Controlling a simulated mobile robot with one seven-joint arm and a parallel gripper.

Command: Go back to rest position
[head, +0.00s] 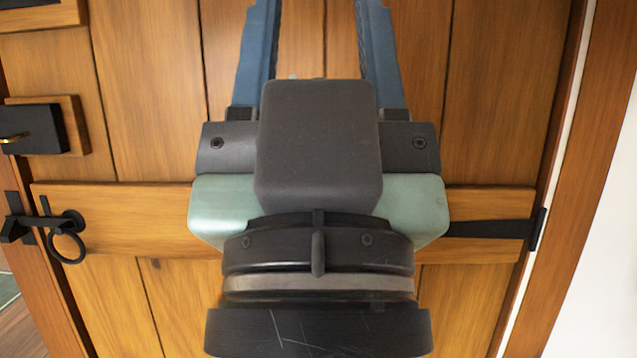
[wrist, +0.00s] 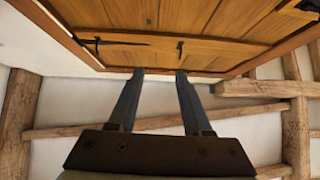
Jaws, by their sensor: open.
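My gripper (head: 316,12) fills the middle of the head view, its two blue fingers pointing up and running out of the top edge. In the wrist view the gripper (wrist: 160,74) shows both fingers apart with nothing between them. It is open and empty. A wooden plank door (head: 150,60) stands behind it in the head view. In the wrist view the door (wrist: 190,15) spans the top, beyond the fingertips. I cannot tell how far the fingertips are from it.
A black ring handle (head: 67,240) and a dark latch box (head: 33,128) sit at the door's left. A black strap hinge (head: 492,229) is at its right, beside the wooden frame (head: 588,180). The wrist view shows wooden beams (wrist: 270,89) on a pale surface.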

